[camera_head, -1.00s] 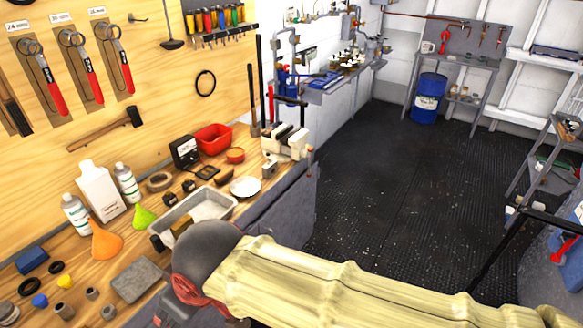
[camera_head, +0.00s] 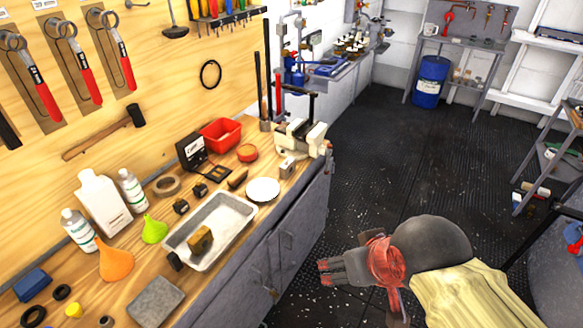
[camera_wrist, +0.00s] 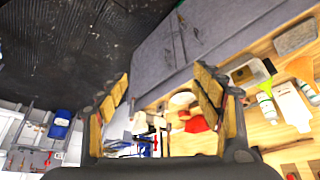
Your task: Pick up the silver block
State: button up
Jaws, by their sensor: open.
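Two things could be the silver block, and I cannot tell which. A small pale metallic block (camera_head: 287,167) stands on the wooden bench between the white plate and the vise. A flat grey slab (camera_head: 155,302) lies at the bench's near edge and shows at the upper right in the wrist view (camera_wrist: 295,37). My gripper (camera_head: 325,273) is over the floor to the right of the bench front, apart from both. In the wrist view its two yellow-padded fingers (camera_wrist: 163,90) are spread wide with nothing between them.
A metal tray (camera_head: 182,241) holding a brownish block lies on the bench, near a white plate (camera_head: 263,189), a red bin (camera_head: 221,134) and a vise (camera_head: 302,138). Bottles and funnels stand at left. The dark floor (camera_head: 400,170) is open.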

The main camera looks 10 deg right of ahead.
aim_at(287, 166)
jog(key=i+l+u, duration=0.1)
jog(key=l, duration=0.25)
jog(key=i+l, duration=0.25)
jog(key=i+l+u, duration=0.15)
jog(key=l, duration=0.3)
jog(key=i+l+u, duration=0.1)
jog(key=l, duration=0.3)
jog(key=i+l, duration=0.25)
jog(key=l, duration=0.15)
jog(key=u, duration=0.05)
